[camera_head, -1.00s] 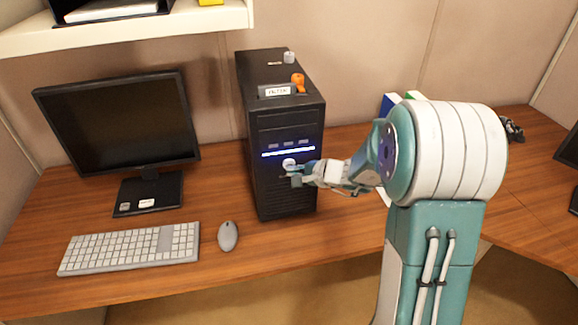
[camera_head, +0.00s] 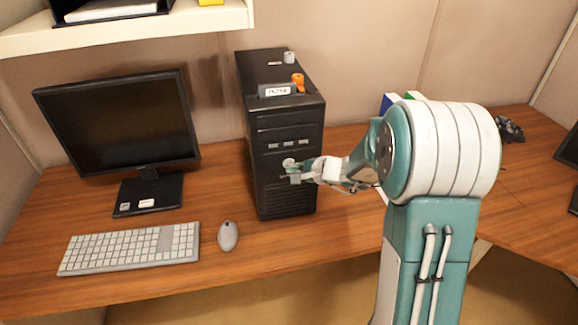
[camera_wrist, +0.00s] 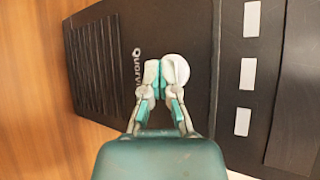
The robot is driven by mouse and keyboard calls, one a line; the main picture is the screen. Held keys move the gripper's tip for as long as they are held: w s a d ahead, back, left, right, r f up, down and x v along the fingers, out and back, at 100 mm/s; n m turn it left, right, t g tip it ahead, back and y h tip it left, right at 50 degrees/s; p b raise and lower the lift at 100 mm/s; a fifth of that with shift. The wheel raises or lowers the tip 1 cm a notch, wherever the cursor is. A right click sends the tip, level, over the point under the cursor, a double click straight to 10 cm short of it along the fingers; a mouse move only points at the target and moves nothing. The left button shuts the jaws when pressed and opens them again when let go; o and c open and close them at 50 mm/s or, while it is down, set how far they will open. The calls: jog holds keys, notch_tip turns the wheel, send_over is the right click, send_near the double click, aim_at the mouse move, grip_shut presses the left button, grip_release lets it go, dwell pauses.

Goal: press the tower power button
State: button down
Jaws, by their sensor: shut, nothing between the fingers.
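The black computer tower (camera_head: 285,135) stands upright on the desk; its front fills much of the wrist view (camera_wrist: 110,60). Its round white power button (camera_head: 289,163) is on the front, below a row of small grey ports. In the wrist view the button (camera_wrist: 181,69) shows just right of my fingertips, partly covered by them. My gripper (camera_head: 290,173) is shut and empty, with its tips at the button; it also shows in the wrist view (camera_wrist: 154,80). I cannot tell whether the tips touch the button. No light strip is lit on the tower.
A dark monitor (camera_head: 120,118), a keyboard (camera_head: 130,248) and a mouse (camera_head: 228,236) are on the wooden desk (camera_head: 280,245) to the left. An orange object (camera_head: 298,82) sits on top of the tower. A shelf (camera_head: 130,30) hangs above the monitor.

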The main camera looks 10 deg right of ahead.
jog(key=shift+s, duration=0.95)
jog(key=s, duration=0.6)
dwell(0.4)
